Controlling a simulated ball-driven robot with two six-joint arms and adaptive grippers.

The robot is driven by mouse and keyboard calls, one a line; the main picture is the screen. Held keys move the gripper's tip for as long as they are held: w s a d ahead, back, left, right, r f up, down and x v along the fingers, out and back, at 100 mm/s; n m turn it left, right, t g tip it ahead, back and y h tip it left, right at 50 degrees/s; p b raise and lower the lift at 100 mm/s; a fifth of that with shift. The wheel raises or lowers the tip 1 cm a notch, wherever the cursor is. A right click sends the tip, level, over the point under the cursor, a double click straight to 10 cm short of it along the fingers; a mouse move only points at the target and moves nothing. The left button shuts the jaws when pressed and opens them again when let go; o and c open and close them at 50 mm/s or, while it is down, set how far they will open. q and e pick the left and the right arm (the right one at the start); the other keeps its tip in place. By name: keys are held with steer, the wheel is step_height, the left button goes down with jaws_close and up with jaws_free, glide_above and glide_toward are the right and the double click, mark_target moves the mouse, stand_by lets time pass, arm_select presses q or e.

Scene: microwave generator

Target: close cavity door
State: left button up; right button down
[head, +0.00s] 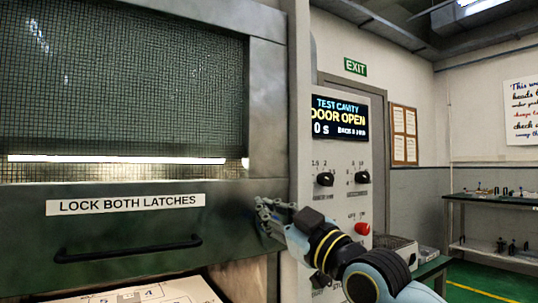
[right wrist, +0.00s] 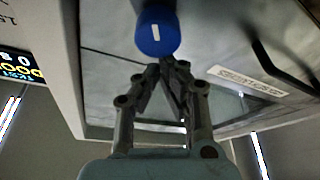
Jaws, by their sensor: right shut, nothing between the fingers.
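The cavity door (head: 120,190) fills the left of the head view, with a dark mesh window, a "LOCK BOTH LATCHES" label and a black bar handle (head: 128,248). A gap shows under its lower edge, and the display (head: 338,117) reads "DOOR OPEN". My right gripper (head: 263,212) is shut and empty at the door's lower right side. In the right wrist view, a blue round knob (right wrist: 157,32) with a white mark is just beyond the closed fingertips (right wrist: 168,65); I cannot tell whether they touch. The knob is hidden in the head view. My left gripper is out of view.
The control panel (head: 345,205) with black knobs and a red button (head: 362,229) stands right of the door, behind my right arm. A white numbered surface (head: 150,293) lies below the door. A shelf (head: 490,200) stands far right.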

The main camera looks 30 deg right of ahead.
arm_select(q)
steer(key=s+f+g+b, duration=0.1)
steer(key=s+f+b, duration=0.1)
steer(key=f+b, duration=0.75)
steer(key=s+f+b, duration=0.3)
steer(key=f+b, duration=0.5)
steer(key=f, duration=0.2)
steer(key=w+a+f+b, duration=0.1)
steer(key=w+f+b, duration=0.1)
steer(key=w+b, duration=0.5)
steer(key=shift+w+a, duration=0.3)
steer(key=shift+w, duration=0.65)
arm_select(e)
step_height(320, 180, down, 32)
steer(key=shift+r, duration=0.2)
steer(key=shift+f, duration=0.15)
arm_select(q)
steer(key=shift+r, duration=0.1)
